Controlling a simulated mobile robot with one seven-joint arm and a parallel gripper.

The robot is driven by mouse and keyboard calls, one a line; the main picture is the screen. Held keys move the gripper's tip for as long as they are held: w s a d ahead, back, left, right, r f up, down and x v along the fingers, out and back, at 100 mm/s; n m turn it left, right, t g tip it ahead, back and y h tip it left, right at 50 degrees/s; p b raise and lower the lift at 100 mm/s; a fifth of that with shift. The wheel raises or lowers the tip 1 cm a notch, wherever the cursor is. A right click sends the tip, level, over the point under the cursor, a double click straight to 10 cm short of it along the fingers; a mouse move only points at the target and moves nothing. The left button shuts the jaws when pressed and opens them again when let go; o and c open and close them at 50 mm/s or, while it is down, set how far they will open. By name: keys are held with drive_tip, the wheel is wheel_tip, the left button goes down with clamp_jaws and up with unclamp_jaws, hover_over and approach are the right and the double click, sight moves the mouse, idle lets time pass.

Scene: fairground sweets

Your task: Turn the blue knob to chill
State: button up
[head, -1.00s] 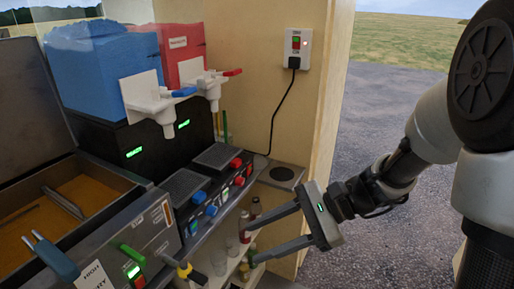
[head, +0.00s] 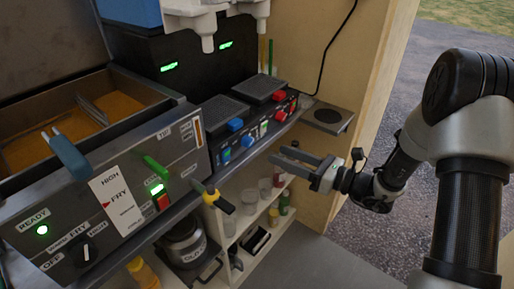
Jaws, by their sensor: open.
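The two-unit drinks machine stands at centre, with a dark front panel (head: 256,136). My gripper (head: 279,155) is open and empty, to the right of and below the panel. Its fingers point left towards the machine, apart from the knobs.
Red controls (head: 280,116) sit on the right unit. The fryer (head: 110,200) with its handles and the yellow-tipped tool (head: 218,200) stand at left. A shelf with bottles (head: 283,203) lies below my gripper. The wooden wall (head: 375,110) stands behind it.

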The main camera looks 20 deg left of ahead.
sight(251, 143)
drive_tip(key=b+x, duration=0.1)
drive_tip(key=x, duration=0.8)
drive_tip(key=c, duration=1.1)
drive_tip(key=shift+o, duration=0.2)
drive_tip(key=shift+f, duration=0.1)
